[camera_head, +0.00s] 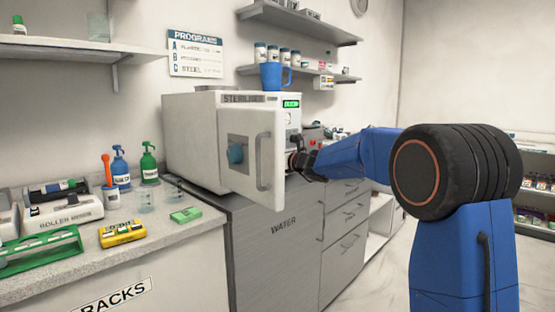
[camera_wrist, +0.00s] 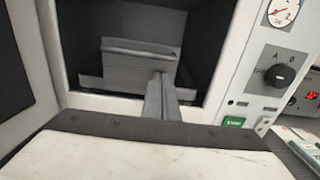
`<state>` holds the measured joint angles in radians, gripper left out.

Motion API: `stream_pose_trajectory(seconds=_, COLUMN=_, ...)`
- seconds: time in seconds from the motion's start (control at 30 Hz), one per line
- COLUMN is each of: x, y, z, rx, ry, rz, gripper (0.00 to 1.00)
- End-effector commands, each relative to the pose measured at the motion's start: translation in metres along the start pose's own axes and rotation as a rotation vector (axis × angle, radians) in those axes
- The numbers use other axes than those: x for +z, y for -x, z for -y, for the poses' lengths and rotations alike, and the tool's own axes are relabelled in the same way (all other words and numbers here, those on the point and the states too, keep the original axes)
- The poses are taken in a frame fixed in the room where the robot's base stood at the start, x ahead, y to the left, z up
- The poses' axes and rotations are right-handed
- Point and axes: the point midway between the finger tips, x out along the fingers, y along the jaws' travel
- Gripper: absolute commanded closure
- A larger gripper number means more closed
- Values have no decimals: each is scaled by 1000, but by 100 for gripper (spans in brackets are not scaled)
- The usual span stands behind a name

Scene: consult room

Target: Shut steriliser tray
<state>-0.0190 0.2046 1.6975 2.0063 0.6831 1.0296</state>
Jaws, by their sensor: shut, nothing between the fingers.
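The white steriliser (camera_head: 195,135) stands on the dark grey cabinet with its door (camera_head: 250,150) swung open. In the wrist view, its dark chamber (camera_wrist: 205,50) holds a grey tray (camera_wrist: 130,72) with a raised front and a lip along the top. The tray appears to sit inside the chamber opening. My gripper (camera_wrist: 162,88) is shut and empty, its tips at the tray's front, right of its middle. Whether they touch it is unclear. In the head view the open door hides the tray and the gripper's tips.
The steriliser's control panel with a dial (camera_wrist: 278,75) lies close right of the opening. The open door bounds the left. A blue mug (camera_head: 273,77) stands above the steriliser. The counter (camera_head: 180,232) at left holds bottles and racks.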

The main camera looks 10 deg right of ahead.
Motion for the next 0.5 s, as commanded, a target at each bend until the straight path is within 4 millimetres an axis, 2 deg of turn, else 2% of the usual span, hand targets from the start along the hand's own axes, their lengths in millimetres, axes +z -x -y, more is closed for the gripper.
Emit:
stream_pose_trajectory(seconds=0.03, x=-1, y=-9, z=0, rx=2, ry=0, rz=0, gripper=100)
stream_pose_trajectory(seconds=0.2, x=0, y=-30, z=0, rx=1, ry=-1, rz=0, gripper=100)
stream_pose_trajectory(seconds=0.5, x=1, y=-43, z=0, rx=0, ry=-1, rz=2, gripper=100)
